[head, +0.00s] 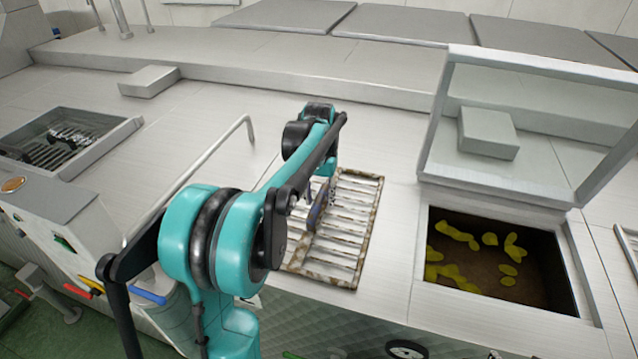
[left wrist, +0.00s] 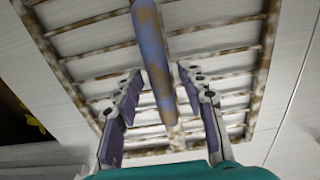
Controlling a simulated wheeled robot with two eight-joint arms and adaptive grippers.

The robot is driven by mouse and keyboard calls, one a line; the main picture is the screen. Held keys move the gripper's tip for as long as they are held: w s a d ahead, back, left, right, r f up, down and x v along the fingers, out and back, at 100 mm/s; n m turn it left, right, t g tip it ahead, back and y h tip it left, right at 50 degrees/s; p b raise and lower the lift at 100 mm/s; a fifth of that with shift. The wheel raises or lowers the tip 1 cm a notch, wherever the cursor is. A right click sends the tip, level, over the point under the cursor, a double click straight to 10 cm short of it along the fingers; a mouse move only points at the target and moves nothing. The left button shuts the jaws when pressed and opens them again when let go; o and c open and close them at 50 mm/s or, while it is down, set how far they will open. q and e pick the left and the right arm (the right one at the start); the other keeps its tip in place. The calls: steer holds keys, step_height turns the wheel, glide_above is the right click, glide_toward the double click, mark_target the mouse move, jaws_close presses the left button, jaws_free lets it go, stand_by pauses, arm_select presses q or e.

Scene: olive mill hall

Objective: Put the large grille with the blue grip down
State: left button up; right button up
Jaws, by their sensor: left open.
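The large grille (head: 352,240), with pale bars and a rusty brown frame, lies flat on the light worktop in the head view. Its worn blue grip (head: 317,210) stands along its middle, partly hidden by my left arm. In the left wrist view the grille (left wrist: 240,30) fills most of the picture, and the blue grip (left wrist: 153,55) runs between the two fingers. My left gripper (left wrist: 160,78) is open, with a finger on either side of the grip and a gap showing to each. My right gripper is not in view.
Right of the grille is an open bin (head: 505,268) with yellow pieces inside and a raised clear lid (head: 510,130). A bent metal rail (head: 205,165) stands at the left. A sunken basin (head: 70,135) is at far left. The worktop behind the grille is clear.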

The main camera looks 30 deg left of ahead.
mark_target(319, 198)
arm_select(q)
step_height(319, 198, up, 11)
stand_by(0.3)
steer(key=shift+f, duration=0.2)
